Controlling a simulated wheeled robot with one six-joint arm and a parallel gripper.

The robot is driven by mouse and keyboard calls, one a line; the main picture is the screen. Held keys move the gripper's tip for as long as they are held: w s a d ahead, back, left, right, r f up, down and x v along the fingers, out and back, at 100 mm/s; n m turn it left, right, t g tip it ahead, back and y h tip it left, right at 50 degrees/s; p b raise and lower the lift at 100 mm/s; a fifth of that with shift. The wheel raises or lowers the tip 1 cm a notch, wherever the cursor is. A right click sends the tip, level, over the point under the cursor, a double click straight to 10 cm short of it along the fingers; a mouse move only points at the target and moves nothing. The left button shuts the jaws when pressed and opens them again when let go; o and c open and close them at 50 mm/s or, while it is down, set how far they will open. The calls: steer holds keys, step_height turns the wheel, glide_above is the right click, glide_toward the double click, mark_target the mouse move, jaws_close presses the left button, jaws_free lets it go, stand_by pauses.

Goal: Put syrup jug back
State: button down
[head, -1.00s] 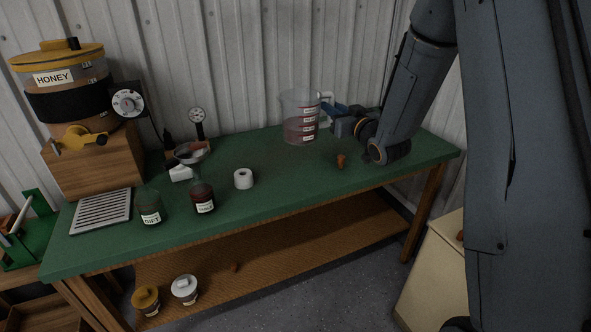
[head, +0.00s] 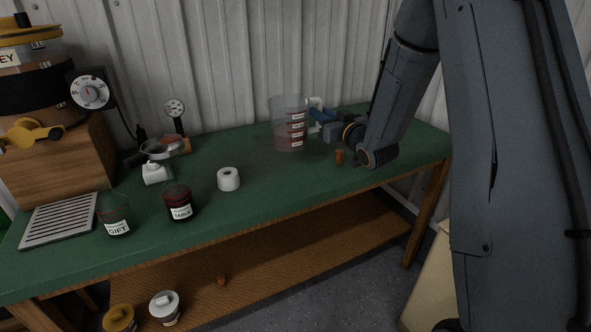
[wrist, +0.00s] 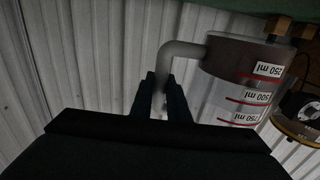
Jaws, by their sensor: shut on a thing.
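The syrup jug (head: 288,130) is a clear measuring jug with red marks, white labels and dark red liquid in its lower part. It is upright at the back of the green bench (head: 262,172); whether its base touches the top I cannot tell. My gripper (head: 319,118) is to its right, shut on its pale handle. In the wrist view the jug (wrist: 240,85) appears upside down, with its bent handle (wrist: 182,50) between the fingers of my gripper (wrist: 162,88).
A small orange-brown piece (head: 340,157) lies near my wrist. A white roll (head: 228,180), the TABLE jar (head: 179,203), the GIFT jar (head: 115,215) and a gauge stand (head: 175,112) are left of the jug. Corrugated wall (head: 235,55) stands close behind. Bench surface in front of the jug is clear.

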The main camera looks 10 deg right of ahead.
steer(key=shift+f+p, duration=0.5)
steer(key=shift+f, duration=4.3)
steer(key=shift+f, duration=0.15)
steer(key=c, duration=1.7)
jaws_free()
